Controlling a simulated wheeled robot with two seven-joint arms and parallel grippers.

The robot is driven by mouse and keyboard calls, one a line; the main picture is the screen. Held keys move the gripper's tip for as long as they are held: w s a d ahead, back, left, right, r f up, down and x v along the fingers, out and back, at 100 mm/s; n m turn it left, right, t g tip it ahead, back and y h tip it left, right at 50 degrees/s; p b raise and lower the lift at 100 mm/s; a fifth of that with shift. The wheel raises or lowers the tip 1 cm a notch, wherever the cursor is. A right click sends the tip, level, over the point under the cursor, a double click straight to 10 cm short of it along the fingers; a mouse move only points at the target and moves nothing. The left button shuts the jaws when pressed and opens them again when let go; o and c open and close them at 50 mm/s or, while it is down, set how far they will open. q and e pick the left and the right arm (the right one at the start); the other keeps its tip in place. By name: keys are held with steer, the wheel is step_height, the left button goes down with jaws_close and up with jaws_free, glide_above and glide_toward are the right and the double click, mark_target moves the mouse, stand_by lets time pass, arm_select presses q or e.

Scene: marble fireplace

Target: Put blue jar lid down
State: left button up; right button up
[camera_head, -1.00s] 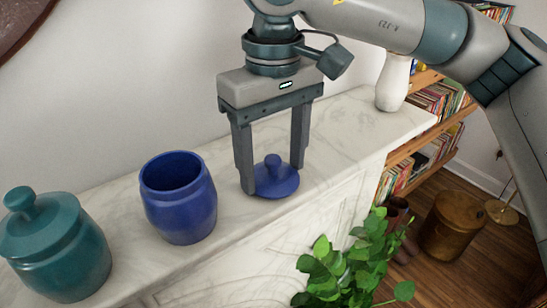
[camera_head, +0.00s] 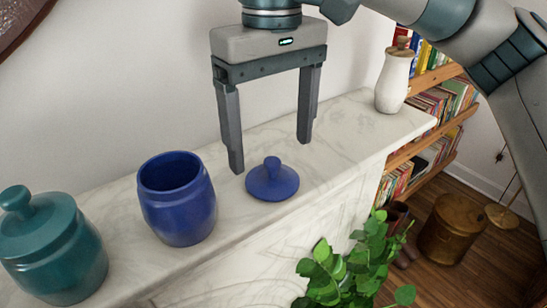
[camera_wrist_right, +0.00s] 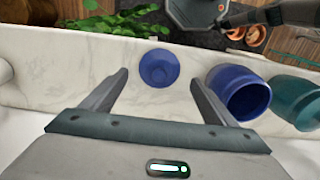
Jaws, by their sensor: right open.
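The blue jar lid (camera_head: 272,181) lies flat on the marble mantel with its knob up. It also shows in the right wrist view (camera_wrist_right: 159,68), ahead of the fingers and near the mantel's edge. My right gripper (camera_head: 270,156) is open and empty, above and behind the lid and apart from it. Its fingers (camera_wrist_right: 160,85) stand wide in the right wrist view. The open blue jar (camera_head: 178,212) stands upright to the left of the lid, with no lid on it. It also shows in the right wrist view (camera_wrist_right: 238,98). My left gripper is not in view.
A teal lidded jar (camera_head: 50,250) stands at the mantel's left. A white vase (camera_head: 392,84) with a wooden lid stands at its right end. A green plant (camera_head: 355,265) is below the front edge. The marble mantel (camera_head: 330,135) is clear right of the lid.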

mark_target(272, 161)
step_height(272, 161, up, 8)
steer(key=shift+f+b, duration=0.2)
steer(key=shift+b, duration=0.2)
stand_by(0.5)
